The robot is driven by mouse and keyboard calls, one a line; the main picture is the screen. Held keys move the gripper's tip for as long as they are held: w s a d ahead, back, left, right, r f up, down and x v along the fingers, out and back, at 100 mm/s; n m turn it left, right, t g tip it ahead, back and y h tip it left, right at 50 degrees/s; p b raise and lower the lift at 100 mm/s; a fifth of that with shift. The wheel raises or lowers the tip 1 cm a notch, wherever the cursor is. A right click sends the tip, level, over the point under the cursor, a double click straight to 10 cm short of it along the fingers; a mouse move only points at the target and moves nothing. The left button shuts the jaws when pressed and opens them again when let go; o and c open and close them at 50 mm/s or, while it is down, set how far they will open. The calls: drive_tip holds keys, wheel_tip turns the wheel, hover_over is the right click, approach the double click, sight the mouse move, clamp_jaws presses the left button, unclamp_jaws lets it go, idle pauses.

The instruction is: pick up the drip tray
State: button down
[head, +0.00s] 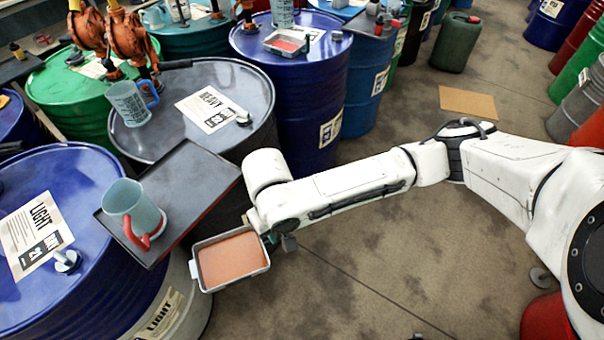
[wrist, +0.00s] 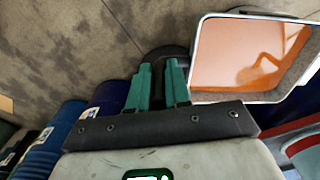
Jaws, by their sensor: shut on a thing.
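The drip tray (head: 204,277) is a shallow pale grey rectangular pan with orange-brown contents. In the head view it is off the floor beside the front blue drum, at the end of my arm. My gripper (head: 272,238) is at its right edge, partly hidden by my arm. In the wrist view my gripper's green fingers (wrist: 158,84) are close together at the left side of the drip tray (wrist: 240,97), shut on it. A dark part lies behind the fingertips; the exact grip spot is hard to see.
A dark flat tray (head: 183,178) with a red-handled jug (head: 130,203) overhangs the blue LIGHT drum (head: 60,185). The HEAVY drum (head: 180,80) bears a blue-handled jug (head: 128,103). A similar pan (head: 287,42) sits on a blue drum behind. Open floor (head: 400,270) lies right of the tray.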

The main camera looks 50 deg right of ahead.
sight(246, 250)
drive_tip(key=w+a+f+n, duration=0.2)
drive_tip(key=a, duration=0.1)
drive_tip(key=w+a+f+n, duration=0.1)
drive_tip(key=w+a+f, duration=0.2)
drive_tip(key=shift+f+n, duration=0.2)
drive_tip(key=shift+n, duration=0.2)
drive_tip(key=shift+a+f, duration=0.1)
